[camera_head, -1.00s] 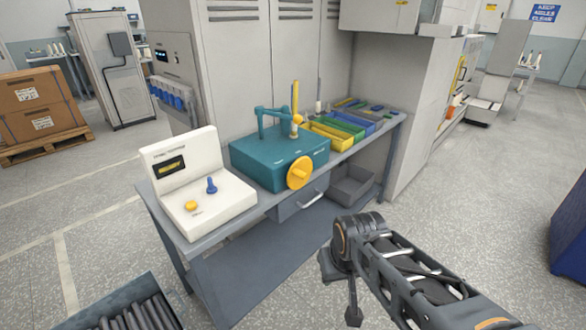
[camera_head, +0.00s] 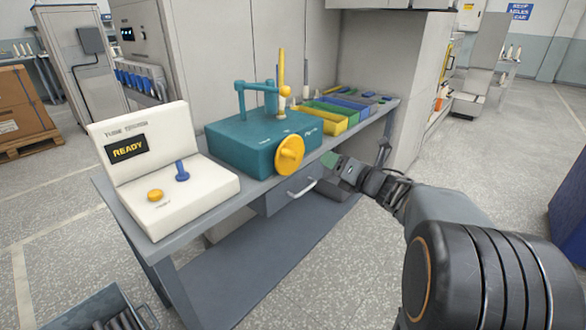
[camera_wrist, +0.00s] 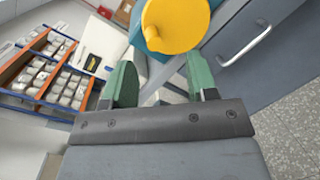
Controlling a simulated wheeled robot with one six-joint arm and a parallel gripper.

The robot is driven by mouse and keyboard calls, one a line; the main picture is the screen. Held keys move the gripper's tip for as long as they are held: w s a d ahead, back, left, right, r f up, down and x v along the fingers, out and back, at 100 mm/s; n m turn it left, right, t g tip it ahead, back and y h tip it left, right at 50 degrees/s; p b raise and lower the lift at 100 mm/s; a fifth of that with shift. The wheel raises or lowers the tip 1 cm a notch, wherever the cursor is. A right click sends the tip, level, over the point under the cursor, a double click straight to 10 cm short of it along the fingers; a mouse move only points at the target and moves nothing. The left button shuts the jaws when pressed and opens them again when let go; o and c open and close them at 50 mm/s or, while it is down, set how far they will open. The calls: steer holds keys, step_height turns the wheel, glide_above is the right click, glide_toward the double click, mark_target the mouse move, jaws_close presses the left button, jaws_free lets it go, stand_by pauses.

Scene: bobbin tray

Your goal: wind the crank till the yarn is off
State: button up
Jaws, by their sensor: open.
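The teal winder box (camera_head: 240,148) stands on the bench, with a round yellow crank (camera_head: 289,155) on its front and a small knob on the disc. In the wrist view the yellow crank (camera_wrist: 185,25) sits just beyond the fingertips. My gripper (camera_head: 331,160) is to the right of the crank and apart from it in the head view. In the wrist view my gripper (camera_wrist: 161,80) has its two green fingers spread with nothing between them. A yellow upright rod (camera_head: 281,68) and a teal arm rise from the box top. I cannot tell any yarn apart there.
A white console (camera_head: 150,165) reading READY, with a blue lever and yellow button, stands left of the winder. Yellow, green and blue bins (camera_head: 345,112) line the bench to the right. A drawer (camera_head: 291,193) with a handle is below. The floor in front is open.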

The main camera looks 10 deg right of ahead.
mark_target(293, 154)
steer(key=w+a+n+y, duration=0.1)
steer(key=w+a, duration=0.2)
steer(key=w+a+f+n+g+y+b, duration=0.1)
steer(key=w+a+n, duration=0.1)
steer(key=w, duration=0.1)
steer(key=w+a+n, duration=0.1)
steer(key=w+a, duration=0.2)
steer(key=w, duration=0.1)
steer(key=shift+a+f+y+b, duration=0.3)
steer(key=shift+a+y+b, duration=0.05)
steer(key=shift+y, duration=0.05)
steer(key=shift+c, duration=0.4)
steer(key=shift+s, duration=0.1)
steer(key=c, duration=0.8)
steer(key=shift+c, duration=0.2)
